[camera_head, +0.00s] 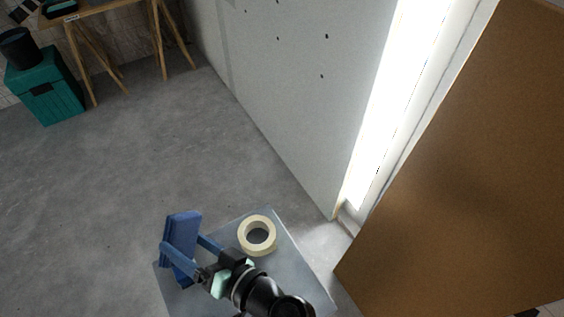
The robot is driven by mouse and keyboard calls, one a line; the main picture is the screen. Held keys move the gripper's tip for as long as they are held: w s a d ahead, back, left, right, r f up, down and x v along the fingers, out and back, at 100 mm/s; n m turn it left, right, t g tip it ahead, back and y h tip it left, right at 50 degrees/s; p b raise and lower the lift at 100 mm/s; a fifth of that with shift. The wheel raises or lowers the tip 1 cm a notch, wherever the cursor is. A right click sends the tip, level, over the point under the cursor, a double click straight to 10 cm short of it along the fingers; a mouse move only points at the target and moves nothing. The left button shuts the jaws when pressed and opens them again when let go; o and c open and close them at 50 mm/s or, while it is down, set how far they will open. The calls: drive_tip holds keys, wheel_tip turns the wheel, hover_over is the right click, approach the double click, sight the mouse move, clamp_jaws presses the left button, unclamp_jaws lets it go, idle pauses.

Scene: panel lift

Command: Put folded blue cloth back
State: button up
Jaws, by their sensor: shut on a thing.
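The folded blue cloth (182,240) is at the lower left of the head view, tilted up on edge. My gripper (186,252) is shut on it, with one blue finger on either side. The cloth is over the left edge of a small grey table (285,262). I cannot tell whether its lower edge touches the tabletop. My arm hides part of the table.
A cream tape roll (257,234) lies on the table close to my gripper. A brown panel (470,170) stands at the right, beside a pale wall (290,90) with a bright gap. A teal crate (45,90) and a wooden trestle table (100,15) stand far left. Floor between is clear.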

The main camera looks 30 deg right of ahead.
drive_tip(key=s+d+f+n+g+h, duration=0.2)
drive_tip(key=s+f+n+g, duration=0.25)
drive_tip(key=f+g, duration=0.5)
drive_tip(key=s+d+f+g+h, duration=0.1)
drive_tip(key=s+d+f, duration=0.2)
drive_tip(key=s+d+f+g+h, duration=0.2)
drive_tip(key=s+d+f, duration=0.1)
drive_tip(key=d, duration=0.1)
drive_tip(key=s+d+f+g+h, duration=0.1)
drive_tip(key=s+d+f+h, duration=0.1)
drive_tip(key=s+d+f, duration=0.1)
drive_tip(key=shift+s+d+f+m+p, duration=0.15)
drive_tip(key=shift+d+f+m+p, duration=0.05)
drive_tip(key=shift+m+p, duration=0.15)
drive_tip(key=shift+f+b, duration=0.55)
drive_tip(key=shift+f, duration=1.85)
drive_tip(key=o, duration=1)
drive_tip(key=shift+r, duration=0.1)
